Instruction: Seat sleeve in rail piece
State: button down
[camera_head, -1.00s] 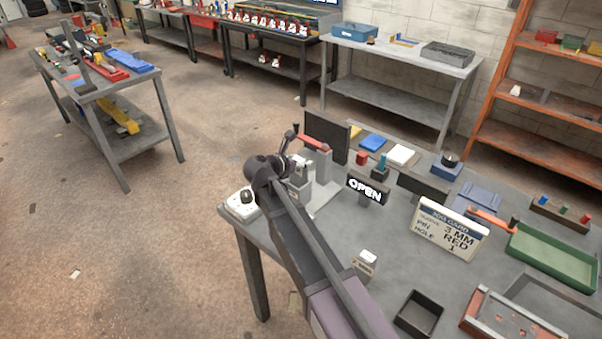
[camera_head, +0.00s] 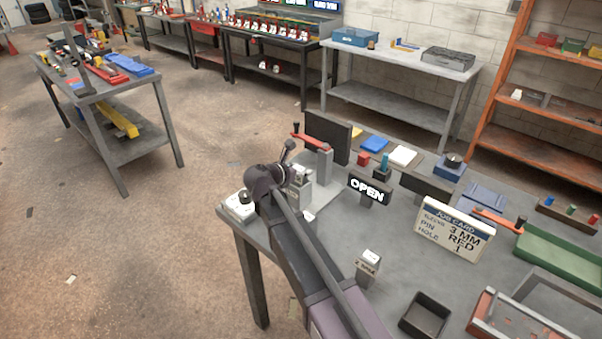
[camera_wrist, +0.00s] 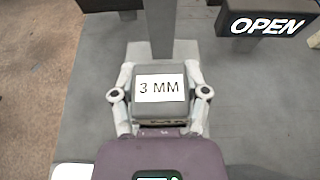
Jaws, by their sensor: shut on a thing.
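My gripper (camera_wrist: 160,68) is shut on a grey block with a white "3 MM" label, which I take to be the sleeve (camera_wrist: 160,88). One finger grips each side of it, and the label faces the camera. In the head view my gripper (camera_head: 298,176) is at the bench's left end, in front of a grey clamp stand (camera_head: 325,172) with a red handle. My arm hides part of that spot. I cannot tell whether the sleeve touches anything below. I cannot clearly identify the rail piece; a red-framed plate (camera_head: 487,305) lies at lower right.
An "OPEN" sign (camera_head: 368,190) stands right of the clamp stand. A job card (camera_head: 455,232) reads 3 MM, RED, 1. A small labelled block (camera_head: 368,268), a dark open box (camera_head: 425,315) and a green tray (camera_head: 565,260) stand on the bench (camera_head: 400,245). The middle is fairly clear.

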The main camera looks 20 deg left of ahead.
dwell(0.3)
jog(key=shift+c, duration=0.4)
grip_release()
jog(key=shift+r, duration=0.1)
jog(key=p+v, duration=0.4)
jog(key=v, duration=0.8)
jog(key=shift+p, duration=0.3)
